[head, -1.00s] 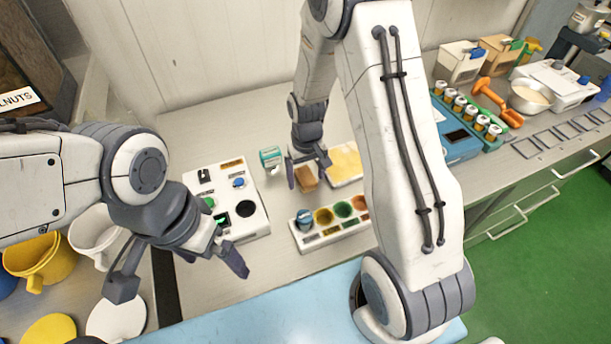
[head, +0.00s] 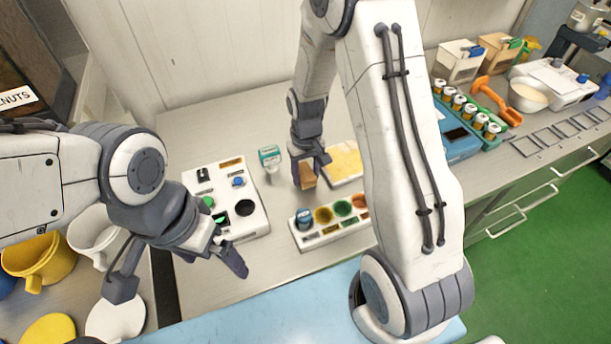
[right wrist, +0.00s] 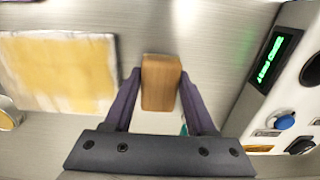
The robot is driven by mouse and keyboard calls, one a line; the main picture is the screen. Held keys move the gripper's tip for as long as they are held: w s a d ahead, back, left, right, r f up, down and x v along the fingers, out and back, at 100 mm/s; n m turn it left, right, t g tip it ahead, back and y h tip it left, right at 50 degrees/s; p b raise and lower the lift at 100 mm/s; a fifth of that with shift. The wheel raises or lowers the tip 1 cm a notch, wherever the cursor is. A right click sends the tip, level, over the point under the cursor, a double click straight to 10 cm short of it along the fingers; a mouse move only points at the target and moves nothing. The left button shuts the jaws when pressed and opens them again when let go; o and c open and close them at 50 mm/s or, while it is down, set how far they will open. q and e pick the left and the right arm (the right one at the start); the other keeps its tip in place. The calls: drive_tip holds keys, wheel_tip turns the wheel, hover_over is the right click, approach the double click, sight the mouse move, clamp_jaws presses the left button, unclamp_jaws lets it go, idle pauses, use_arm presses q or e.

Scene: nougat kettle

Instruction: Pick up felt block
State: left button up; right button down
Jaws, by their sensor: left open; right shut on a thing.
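The felt block, a brown block (head: 306,177), is between the fingers of my right gripper (head: 309,170), just left of a yellow-topped pad. The right wrist view shows the block (right wrist: 161,84) upright in the picture, with a dark finger against each side. My right gripper (right wrist: 160,98) is shut on it. I cannot tell whether the block is clear of the counter. My left gripper (head: 178,276) is open and empty at the lower left, in front of the white button panel.
The yellow-topped pad (head: 345,160) lies close to the right of the block. A white button panel (head: 228,228) is to the left, a small teal-labelled bottle (head: 270,160) nearer. A white tray with coloured cups (head: 318,240) stands in front. The counter behind is clear.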

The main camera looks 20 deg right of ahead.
wheel_tip(320, 180, up, 3)
drive_tip(key=shift+f+b, duration=0.1)
drive_tip(key=shift+b, duration=0.2)
drive_tip(key=s+d+r+b, duration=0.1)
drive_tip(key=s+d+r, duration=0.1)
drive_tip(key=d, duration=0.3)
drive_tip(key=s+d+r+b, duration=0.1)
drive_tip(key=s+d+r, duration=0.2)
drive_tip(key=d+r, duration=0.2)
drive_tip(key=shift+d, duration=0.3)
drive_tip(key=shift+r, duration=0.1)
drive_tip(key=c, duration=1.2)
unclamp_jaws()
drive_tip(key=shift+c, duration=1)
